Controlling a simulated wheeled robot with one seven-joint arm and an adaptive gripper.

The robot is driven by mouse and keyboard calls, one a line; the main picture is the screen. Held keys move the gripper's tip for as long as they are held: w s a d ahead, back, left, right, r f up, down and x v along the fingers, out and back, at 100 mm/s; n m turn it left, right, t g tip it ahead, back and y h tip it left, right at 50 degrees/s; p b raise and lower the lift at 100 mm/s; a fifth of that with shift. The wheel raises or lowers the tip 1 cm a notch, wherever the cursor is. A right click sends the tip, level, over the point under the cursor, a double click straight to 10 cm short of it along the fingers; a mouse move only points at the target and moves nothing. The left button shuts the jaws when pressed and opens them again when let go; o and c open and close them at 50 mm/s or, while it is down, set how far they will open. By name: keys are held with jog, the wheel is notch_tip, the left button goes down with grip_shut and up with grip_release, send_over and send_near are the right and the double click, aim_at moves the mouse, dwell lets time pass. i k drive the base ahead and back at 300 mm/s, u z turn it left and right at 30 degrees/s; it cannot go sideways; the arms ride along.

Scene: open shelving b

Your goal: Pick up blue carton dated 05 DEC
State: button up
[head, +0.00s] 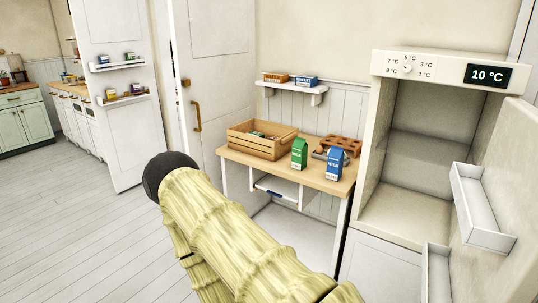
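A blue milk carton (336,164) stands upright near the right end of the wooden tabletop. A small pale label shows low on its front; the date on it is too small to read. A green milk carton (299,154) stands upright to its left, with a gap between them. My arm, in a pale yellow ribbed cover with a dark rounded end, crosses the lower middle of the view, in front of the table. No gripper fingers show.
A wooden crate (247,143) stands left on the table (235,155), with items inside. A brown holder with holes (348,142) is behind the blue carton. An open, empty fridge (412,150) stands right, its door (512,165) swung open. A wall shelf (289,87) holds small boxes.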

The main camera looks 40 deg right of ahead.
aim_at(335, 156)
jog(key=z, duration=0.05)
jog(key=i, duration=1.6)
jog(key=z, duration=1.15)
jog(key=i, duration=1.3)
jog(key=z, duration=1)
